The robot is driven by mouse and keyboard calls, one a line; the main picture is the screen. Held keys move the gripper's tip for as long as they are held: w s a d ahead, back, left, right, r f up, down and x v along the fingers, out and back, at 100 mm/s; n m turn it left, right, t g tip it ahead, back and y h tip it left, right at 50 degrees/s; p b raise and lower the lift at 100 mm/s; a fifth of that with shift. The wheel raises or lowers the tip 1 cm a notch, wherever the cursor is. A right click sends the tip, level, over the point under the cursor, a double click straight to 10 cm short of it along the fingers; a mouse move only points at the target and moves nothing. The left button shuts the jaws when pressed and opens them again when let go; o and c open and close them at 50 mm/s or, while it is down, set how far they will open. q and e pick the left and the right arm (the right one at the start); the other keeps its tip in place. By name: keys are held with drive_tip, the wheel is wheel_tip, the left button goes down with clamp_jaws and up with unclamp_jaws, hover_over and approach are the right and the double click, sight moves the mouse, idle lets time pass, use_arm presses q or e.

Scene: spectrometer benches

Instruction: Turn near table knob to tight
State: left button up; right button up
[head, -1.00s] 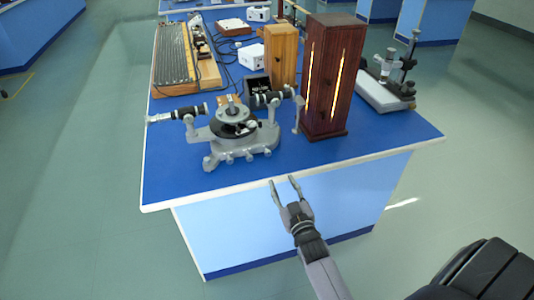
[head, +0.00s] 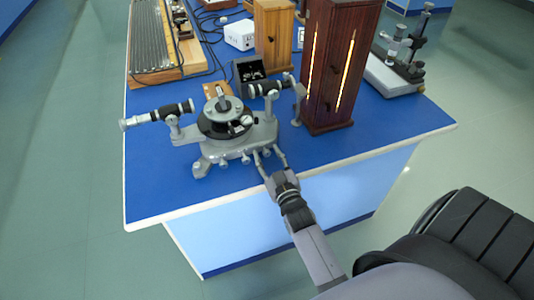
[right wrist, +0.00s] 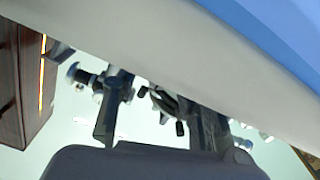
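The spectrometer (head: 212,150) stands on the near table (head: 158,204), a grey base with a dark round stage and two telescope tubes. Several small knobs (head: 222,162) stick out along the front of its base. My right gripper (head: 269,156) is open and empty, its fingers pointing at the right front of the base, close to the knobs there. Whether a fingertip touches a knob cannot be told. In the right wrist view the open fingers (right wrist: 157,125) show, with small dark instrument parts beyond them. My left gripper is out of view.
A tall dark wooden lamp box (head: 335,65) with lit slits stands right of the spectrometer. A lighter wooden box (head: 273,38), a black box (head: 248,70) and a white box (head: 239,35) are behind. A microscope-like instrument (head: 395,70) stands at right. The front left tabletop is clear.

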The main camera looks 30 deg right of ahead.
drive_tip(key=shift+s, duration=0.1)
drive_tip(key=shift+c, duration=1.8)
clamp_jaws()
